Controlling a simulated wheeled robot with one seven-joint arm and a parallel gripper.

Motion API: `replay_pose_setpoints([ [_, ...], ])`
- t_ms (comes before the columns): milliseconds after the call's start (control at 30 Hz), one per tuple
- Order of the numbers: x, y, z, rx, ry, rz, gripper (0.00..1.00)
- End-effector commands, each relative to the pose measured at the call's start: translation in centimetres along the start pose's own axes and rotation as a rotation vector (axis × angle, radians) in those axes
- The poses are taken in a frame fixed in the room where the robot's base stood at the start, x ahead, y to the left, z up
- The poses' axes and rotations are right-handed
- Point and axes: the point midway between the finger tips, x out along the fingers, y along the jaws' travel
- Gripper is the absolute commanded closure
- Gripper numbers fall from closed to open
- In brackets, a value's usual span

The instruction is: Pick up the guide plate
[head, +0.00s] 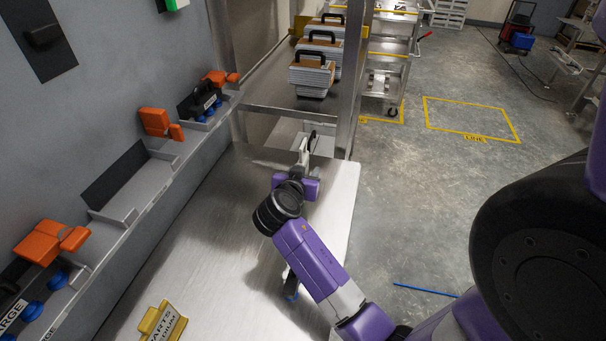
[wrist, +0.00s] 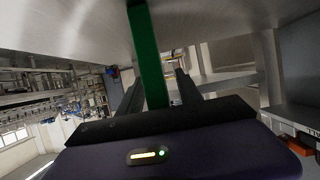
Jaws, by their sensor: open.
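My gripper (head: 304,153) is over the far end of the metal table, seen small and partly hidden by the arm in the head view. In the wrist view my gripper (wrist: 158,82) has its two dark fingers apart. A green bar (wrist: 150,45) runs down the picture between them; I cannot tell whether it touches either one. No part is clearly marked as the guide plate. A black piece with blue knobs (head: 206,101) sits on the wall shelf, and another labelled "LARGE" is at the lower left.
The metal table (head: 215,240) is mostly bare, with a yellow sign (head: 164,322) at its near edge. Orange blocks (head: 155,123) stand on the wall shelf (head: 150,192). Handled plate stacks (head: 312,78) stand beyond a metal post (head: 349,80). Open floor lies right.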

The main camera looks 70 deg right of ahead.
Motion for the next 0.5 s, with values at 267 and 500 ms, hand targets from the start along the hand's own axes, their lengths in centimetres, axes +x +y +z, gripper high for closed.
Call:
replay_pose_setpoints([
  [267,0.37,-0.03,0.03,0.000,0.000,-0.001,0.58],
  [500,0.35,-0.02,0.03,0.000,0.000,-0.001,1.00],
])
